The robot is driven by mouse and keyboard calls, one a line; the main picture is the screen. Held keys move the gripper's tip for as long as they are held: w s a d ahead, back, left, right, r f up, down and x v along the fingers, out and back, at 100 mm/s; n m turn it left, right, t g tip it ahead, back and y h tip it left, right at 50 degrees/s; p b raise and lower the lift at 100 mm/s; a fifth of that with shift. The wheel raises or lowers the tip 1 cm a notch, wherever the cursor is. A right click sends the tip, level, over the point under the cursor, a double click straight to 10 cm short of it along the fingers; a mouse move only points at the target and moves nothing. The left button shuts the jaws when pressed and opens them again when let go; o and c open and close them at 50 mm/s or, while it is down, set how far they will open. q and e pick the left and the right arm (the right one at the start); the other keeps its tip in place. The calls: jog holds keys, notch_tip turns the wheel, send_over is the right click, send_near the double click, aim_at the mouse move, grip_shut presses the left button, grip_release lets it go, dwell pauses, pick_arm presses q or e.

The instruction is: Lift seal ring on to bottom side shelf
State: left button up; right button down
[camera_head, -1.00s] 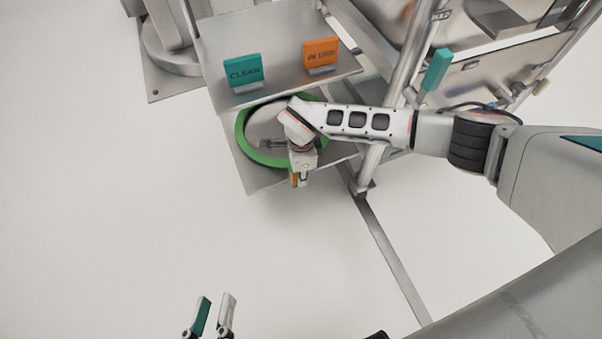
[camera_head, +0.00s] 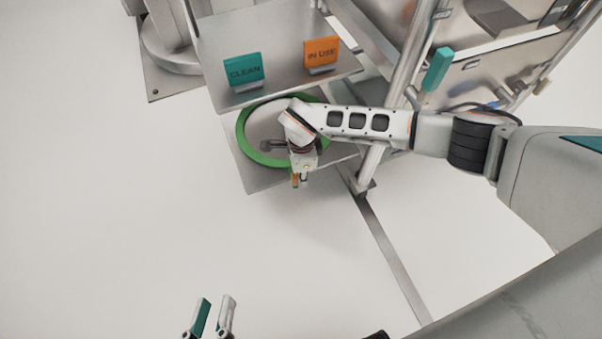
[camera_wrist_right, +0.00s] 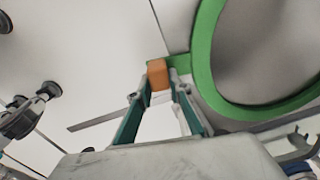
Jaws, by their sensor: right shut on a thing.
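The green seal ring (camera_head: 262,157) is over the bottom side shelf (camera_head: 262,180), under the arm. I cannot tell whether it rests flat. The right wrist view shows the ring (camera_wrist_right: 205,72) with an orange block (camera_wrist_right: 157,75) at its edge. My right gripper (camera_head: 300,181) is at the ring's near right edge, its fingers shut on this orange block. The right wrist hides part of the ring. My left gripper (camera_head: 212,300) is empty and open, low in the head view, over the floor and away from the shelf.
Above the bottom shelf is an upper shelf (camera_head: 280,45) with a teal CLEAN sign (camera_head: 244,70) and an orange IN USE sign (camera_head: 321,54). A metal post (camera_head: 385,135) stands to the right. The floor at left is clear.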

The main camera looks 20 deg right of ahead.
jog(key=c, duration=1.8)
grip_release()
jog(key=shift+o, duration=0.2)
notch_tip(320, 180, up, 12)
jog(key=shift+s, duration=0.1)
